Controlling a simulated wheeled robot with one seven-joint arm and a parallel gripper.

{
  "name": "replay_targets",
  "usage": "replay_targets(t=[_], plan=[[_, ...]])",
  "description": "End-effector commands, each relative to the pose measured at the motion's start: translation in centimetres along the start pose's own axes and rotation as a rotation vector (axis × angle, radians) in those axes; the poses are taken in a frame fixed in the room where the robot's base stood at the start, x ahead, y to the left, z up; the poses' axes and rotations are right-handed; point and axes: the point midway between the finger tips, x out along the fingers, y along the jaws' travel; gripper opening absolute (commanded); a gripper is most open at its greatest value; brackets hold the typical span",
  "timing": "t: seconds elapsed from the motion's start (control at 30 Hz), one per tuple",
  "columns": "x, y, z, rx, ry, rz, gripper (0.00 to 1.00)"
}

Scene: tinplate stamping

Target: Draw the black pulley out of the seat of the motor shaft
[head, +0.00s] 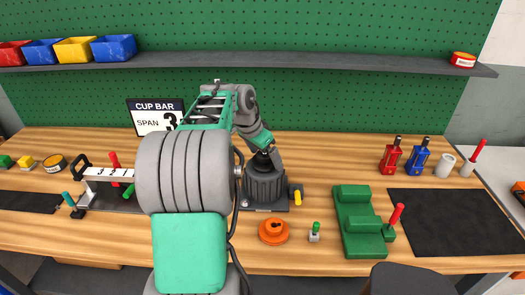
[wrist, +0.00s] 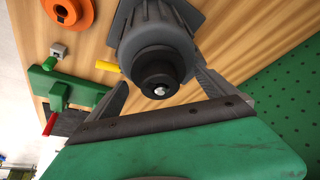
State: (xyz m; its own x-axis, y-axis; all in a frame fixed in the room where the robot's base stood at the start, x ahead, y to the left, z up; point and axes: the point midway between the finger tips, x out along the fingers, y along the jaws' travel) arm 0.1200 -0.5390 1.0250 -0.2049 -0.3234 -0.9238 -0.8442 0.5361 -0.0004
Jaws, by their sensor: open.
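The motor (head: 266,184) stands upright on the bench in the head view, a dark grey ribbed body on a dark base. In the wrist view the motor (wrist: 150,38) has the black pulley (wrist: 158,72) at its near end, with a bright shaft tip in its centre. My gripper (wrist: 162,80) is open, one finger to each side of the pulley and motor end. No contact with the pulley is visible. In the head view my gripper (head: 268,153) is directly above the motor, and my arm and gripper largely hide the pulley.
An orange disc (head: 273,231), a small grey block with a green knob (head: 314,235) and a green stepped block (head: 358,215) lie near the motor. A yellow part (head: 296,191) juts from the motor's right side. Red and blue tools (head: 391,157) stand further right, beside a black mat (head: 450,222).

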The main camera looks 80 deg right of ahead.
Motion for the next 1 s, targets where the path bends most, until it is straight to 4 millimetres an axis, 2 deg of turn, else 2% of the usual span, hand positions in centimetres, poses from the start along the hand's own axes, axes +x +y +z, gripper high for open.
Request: replay_targets(t=[0.13, 1.0], plan=[[-0.02, -0.01, 0.02, 0.000, 0.000, 0.000, 0.95], [-0.05, 0.01, 0.02, 0.000, 0.000, 0.000, 0.24]])
